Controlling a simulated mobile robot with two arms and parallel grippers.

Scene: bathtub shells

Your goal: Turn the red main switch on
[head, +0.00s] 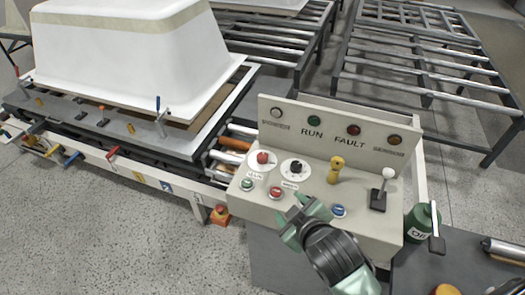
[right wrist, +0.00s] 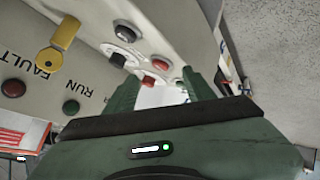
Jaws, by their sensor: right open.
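The red main switch (head: 262,157) is a red knob on a round white plate at the left of the beige control panel (head: 232,187). In the right wrist view, a red knob (right wrist: 148,80) that appears to be this switch shows just beyond the fingertips. My right gripper (head: 296,214) is open and empty over the front part of the panel, to the right of and nearer than the switch. It also shows in the right wrist view (right wrist: 161,92). My left gripper is not in view.
Beside the switch are a black selector (head: 297,167), a green button (head: 247,184), a red button (head: 275,192), a blue button (head: 338,211), a yellow key (head: 336,168) and a joystick (head: 380,190). A lamp board (head: 330,145) rises behind. A white tub shell (head: 130,55) stands left.

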